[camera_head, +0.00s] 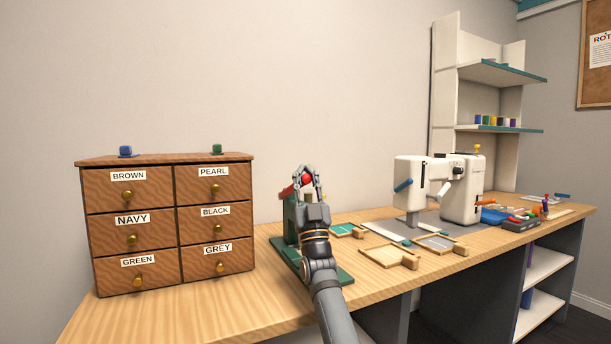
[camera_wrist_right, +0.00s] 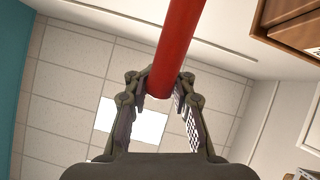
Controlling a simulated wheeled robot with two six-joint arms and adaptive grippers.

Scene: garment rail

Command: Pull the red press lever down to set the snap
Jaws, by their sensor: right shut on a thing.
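The green snap press (camera_head: 291,221) stands on its green base plate on the wooden table, right of the drawer cabinet. Its red lever (camera_head: 307,180) ends in a red knob and is raised at the top of the press. My right gripper (camera_head: 307,178) is shut on the red lever. In the right wrist view the red lever (camera_wrist_right: 180,40) runs down between the two fingers of my right gripper (camera_wrist_right: 160,90). My right arm hides part of the press and its base. The snap itself cannot be made out. My left gripper is not in view.
A wooden drawer cabinet (camera_head: 165,222) with labelled drawers stands left of the press. Shallow trays (camera_head: 389,257) lie right of it. A white sewing machine (camera_head: 461,190) stands further right. The tabletop (camera_head: 215,312) in front of the cabinet is clear.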

